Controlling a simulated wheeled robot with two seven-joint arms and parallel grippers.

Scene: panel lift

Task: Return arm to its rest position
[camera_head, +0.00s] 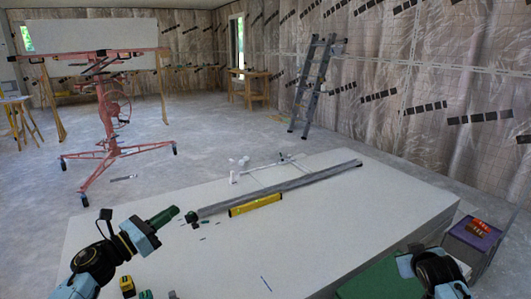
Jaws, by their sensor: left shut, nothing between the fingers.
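My left arm comes in from the lower left. Its gripper (163,217) is over the left part of the white panel stack (330,235), shut and empty. Its dark green end points right, towards small green items (192,217) on the panel. My right arm (435,270) shows at the lower right, beside the stack's right edge. Its gripper cannot be made out.
A yellow level (255,205) and a long grey rail (290,190) lie on the stack. A yellow-black tool (127,286) is near the left arm. A purple-topped box (472,233) stands right. A red panel lift (107,120) and ladder (315,85) stand behind. Floor between is mostly clear.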

